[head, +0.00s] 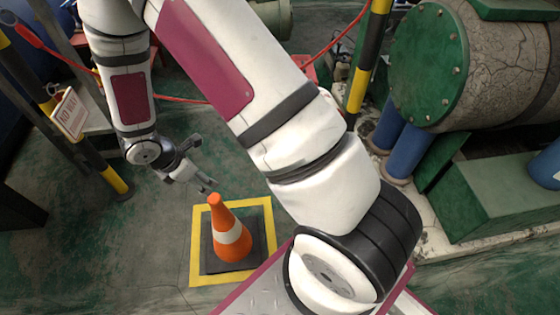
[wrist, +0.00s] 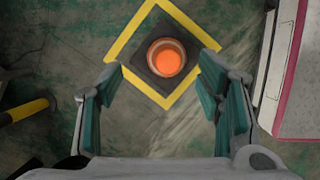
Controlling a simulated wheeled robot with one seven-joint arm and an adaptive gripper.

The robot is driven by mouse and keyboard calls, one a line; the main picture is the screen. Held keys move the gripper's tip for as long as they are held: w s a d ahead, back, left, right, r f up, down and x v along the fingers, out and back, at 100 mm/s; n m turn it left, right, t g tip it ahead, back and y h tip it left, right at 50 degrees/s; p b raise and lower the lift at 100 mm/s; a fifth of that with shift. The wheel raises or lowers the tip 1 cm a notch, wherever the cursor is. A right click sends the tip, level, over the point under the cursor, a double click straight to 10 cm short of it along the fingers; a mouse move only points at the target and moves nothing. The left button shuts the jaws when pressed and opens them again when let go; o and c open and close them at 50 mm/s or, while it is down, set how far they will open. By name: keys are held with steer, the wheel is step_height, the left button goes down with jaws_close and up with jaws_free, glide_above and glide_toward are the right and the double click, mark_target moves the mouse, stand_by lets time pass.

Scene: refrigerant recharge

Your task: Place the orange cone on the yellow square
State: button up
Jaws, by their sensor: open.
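The orange cone (head: 230,236) has a white band and a dark square base (head: 257,250). It stands upright inside the yellow square outline (head: 196,250) on the floor. In the wrist view the cone (wrist: 167,58) is seen from above, its base inside the yellow outline (wrist: 126,37), which runs close around it. My gripper (head: 203,167) is open and empty, above and behind the cone in the head view. In the wrist view my gripper's fingers (wrist: 164,92) are spread, with the cone ahead of them and apart from them. My arm hides part of the floor right of the square.
A yellow-black post (head: 366,60) with a red chain stands at the back. Another striped barrier with a sign (head: 69,113) is at the left. A large green-ended tank (head: 428,65) and blue pipes (head: 404,152) are at the right. The floor left of the square is clear.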

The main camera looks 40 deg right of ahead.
steer(key=s+d+r+m, duration=0.3)
steer(key=r, duration=0.6)
steer(key=s+d+r+m+h, duration=0.1)
steer(key=s+d+r+m, duration=0.25)
steer(key=r, duration=0.45)
steer(key=s+d+r+m, duration=0.2)
steer(key=s+r+m, duration=0.2)
steer(key=r, duration=0.5)
steer(key=s+a+r+m+y, duration=0.2)
steer(key=s+a+r+m, duration=0.1)
steer(key=s, duration=0.7)
steer(key=s+a+r+m+y, duration=0.2)
steer(key=s+r+m+y, duration=0.1)
steer(key=s, duration=0.7)
steer(key=shift+s+a+r+m, duration=0.15)
steer(key=shift+a+r+m, duration=0.35)
steer(key=shift+m, duration=0.45)
steer(key=shift+d+r, duration=0.1)
step_height(320, 180, up, 28)
steer(key=t+p, duration=0.3)
steer(key=p, duration=2.3)
steer(key=shift+d+t, duration=0.3)
